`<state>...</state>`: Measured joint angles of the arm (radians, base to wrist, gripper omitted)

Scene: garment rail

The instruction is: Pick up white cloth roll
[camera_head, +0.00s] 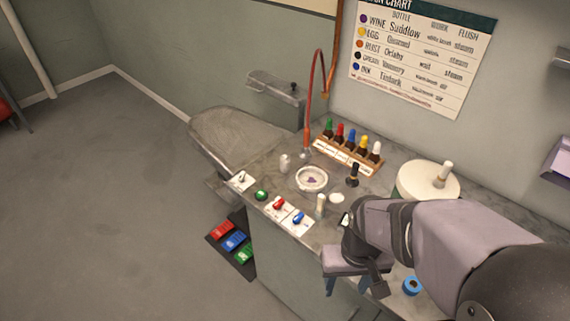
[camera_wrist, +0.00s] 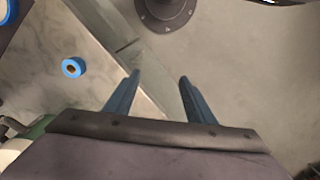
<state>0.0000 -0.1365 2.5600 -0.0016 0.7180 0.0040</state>
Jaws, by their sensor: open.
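My gripper (camera_head: 352,288) is open and empty, over the front edge of the grey counter. In the wrist view my gripper (camera_wrist: 160,79) shows two blue fingers spread apart, with the counter edge and floor beyond them. Several small white upright pieces stand on the counter: a cream-white cylinder (camera_head: 320,205) left of my gripper, a short white piece (camera_head: 285,162) farther back, and a white roll-like piece (camera_head: 443,174) on a round white-topped drum (camera_head: 415,180). I cannot tell for sure which is the white cloth roll. None is between my fingers.
A blue ring (camera_head: 412,286) lies on the counter right of my gripper and also shows in the wrist view (camera_wrist: 73,68). A bottle rack (camera_head: 347,157), a white dish (camera_head: 312,178) and red and blue pieces on white cards stand on the counter. The floor at left is clear.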

